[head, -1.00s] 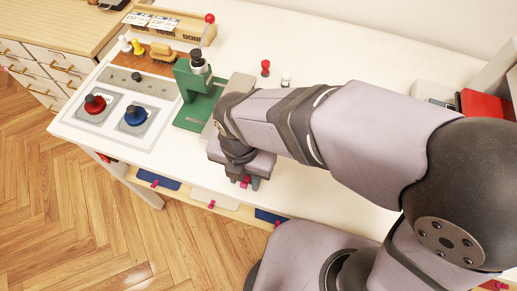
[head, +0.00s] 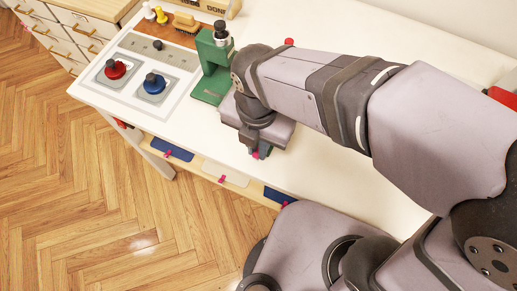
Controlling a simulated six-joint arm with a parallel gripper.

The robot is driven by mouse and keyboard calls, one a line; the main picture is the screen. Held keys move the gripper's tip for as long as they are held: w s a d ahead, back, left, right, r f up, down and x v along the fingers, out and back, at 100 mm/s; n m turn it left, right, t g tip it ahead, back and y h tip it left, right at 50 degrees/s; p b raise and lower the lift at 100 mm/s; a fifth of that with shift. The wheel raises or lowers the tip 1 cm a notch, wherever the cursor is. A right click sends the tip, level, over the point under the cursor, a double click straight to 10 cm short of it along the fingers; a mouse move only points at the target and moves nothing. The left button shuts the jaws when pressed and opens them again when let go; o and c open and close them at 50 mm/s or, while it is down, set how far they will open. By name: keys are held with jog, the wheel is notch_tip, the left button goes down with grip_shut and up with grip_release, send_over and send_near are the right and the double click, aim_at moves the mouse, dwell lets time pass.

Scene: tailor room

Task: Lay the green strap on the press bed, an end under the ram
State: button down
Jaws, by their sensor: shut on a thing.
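The green press (head: 212,75) stands on the white table at the back left of my gripper, with its dark-topped ram (head: 221,34) on its upper part. Its low green base reaches towards the table's front edge. My gripper (head: 262,153) points down near the front edge, to the right of and nearer than the press. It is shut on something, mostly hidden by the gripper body. A small dark green patch, likely the green strap (head: 267,150), shows at the jaws beside a pink bit. The strap's length and ends are hidden.
Left of the press are a red knob (head: 115,69) and a blue knob (head: 154,83) on a white panel. A brush (head: 186,22) lies behind them. Blue and white pieces with pink tags hang below the front edge. Bare tabletop lies right of my gripper.

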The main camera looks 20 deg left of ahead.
notch_tip(320, 180, up, 6)
jog(key=shift+f, duration=0.1)
jog(key=shift+s+r+p, duration=0.15)
jog(key=shift+r+p, duration=0.75)
jog(key=shift+r, duration=0.05)
jog(key=a+f+p, duration=0.3)
jog(key=a+p, duration=0.8)
jog(key=p, duration=0.3)
jog(key=shift+w+a+p, duration=0.3)
jog(key=shift+f, duration=0.15)
